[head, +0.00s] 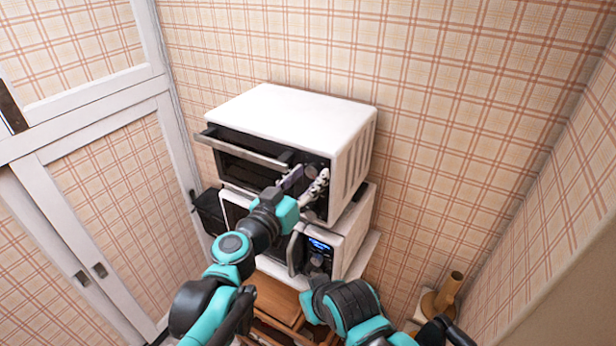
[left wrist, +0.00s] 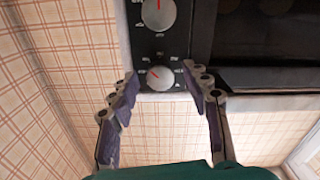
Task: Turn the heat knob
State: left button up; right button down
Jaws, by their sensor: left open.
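The white toaster oven (head: 290,115) has a dark control panel at the right of its door. The left wrist view shows two silver knobs with red pointer marks on that panel, an upper knob (left wrist: 158,14) and a lower knob (left wrist: 160,77). Their labels are too small to read, so I cannot tell which is the heat knob. My left gripper (head: 303,182) is open in front of the panel. In the left wrist view its fingers (left wrist: 160,84) lie on either side of the lower knob, with gaps showing. My right gripper is not in view.
The oven door handle (head: 243,148) sticks out left of my left gripper. A microwave (head: 347,240) with a lit display stands under the oven on a wooden stand (head: 280,292). A brown cylindrical object (head: 449,291) is at the lower right. Plaid walls enclose the corner.

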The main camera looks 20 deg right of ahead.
pick_arm(q)
jog(key=v, duration=1.2)
jog(key=s+a+f+n+g+y+b, duration=0.1)
jog(key=s+a+f+n+y+b, duration=0.15)
jog(key=a+f+b, duration=0.7)
jog(key=s+a+f+n+g+y+b, duration=0.15)
jog(key=a+f+y, duration=0.35)
jog(key=f, duration=0.9)
jog(key=s+a+f+n+y+b, duration=0.1)
jog(key=a+f+y+b, duration=0.2)
jog(key=a+f+b, duration=0.65)
jog(key=s+a+f+n+g+y, duration=0.1)
jog(key=s+a+f+n+y, duration=0.2)
jog(key=a+f, duration=0.5)
jog(key=shift+s+a+n+y+b, duration=0.2)
jog(key=shift+a+n+y+b, duration=0.15)
jog(key=shift+a+y, duration=0.15)
jog(key=shift+d+f, duration=0.1)
jog(key=shift+f, duration=0.1)
